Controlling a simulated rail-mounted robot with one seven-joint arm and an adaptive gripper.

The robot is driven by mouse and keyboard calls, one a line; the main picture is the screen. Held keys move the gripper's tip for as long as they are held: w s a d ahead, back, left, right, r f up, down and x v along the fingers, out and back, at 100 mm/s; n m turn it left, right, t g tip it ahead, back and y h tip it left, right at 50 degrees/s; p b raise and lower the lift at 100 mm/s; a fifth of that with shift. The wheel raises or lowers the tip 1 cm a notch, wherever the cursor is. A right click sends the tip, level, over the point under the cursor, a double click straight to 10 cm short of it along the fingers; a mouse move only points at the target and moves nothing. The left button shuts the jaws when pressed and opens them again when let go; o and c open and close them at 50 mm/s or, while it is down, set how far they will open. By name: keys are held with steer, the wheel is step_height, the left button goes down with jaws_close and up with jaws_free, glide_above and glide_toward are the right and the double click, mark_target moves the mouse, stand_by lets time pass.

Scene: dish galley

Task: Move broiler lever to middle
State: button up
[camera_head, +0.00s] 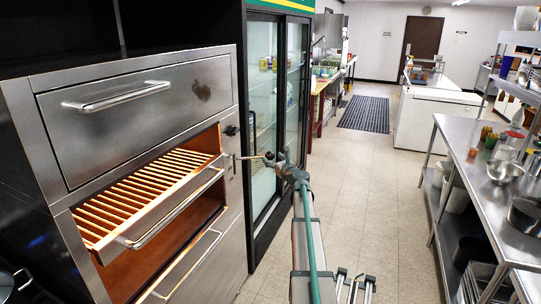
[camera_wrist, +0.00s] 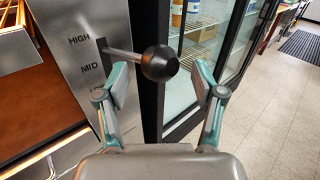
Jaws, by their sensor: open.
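The broiler (camera_head: 130,170) stands at the left in the head view. Its lever, a metal rod with a black ball knob (camera_wrist: 160,63), sticks out of a slot in the steel side panel (camera_wrist: 75,15). The panel reads HIGH, MID and LOW from top to bottom. The rod meets the slot near its upper end, by HIGH and above MID. My gripper (camera_wrist: 162,72) is open, with one teal finger on each side of the knob and visible gaps to it. In the head view, my gripper (camera_head: 276,161) is at the knob; its fingers are small there.
The broiler's slatted rack (camera_head: 150,192) and its handle bar jut out left of the lever. A glass-door fridge (camera_head: 270,100) stands just behind the lever. A steel table (camera_head: 490,200) is at the right. The tiled floor (camera_head: 370,210) between is clear.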

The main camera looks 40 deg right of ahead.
steer(key=shift+w+d+p, duration=0.15)
steer(key=shift+w, duration=0.6)
steer(key=shift+w+d+p, duration=0.15)
steer(key=shift+w, duration=0.6)
jaws_close()
steer(key=shift+f, duration=0.1)
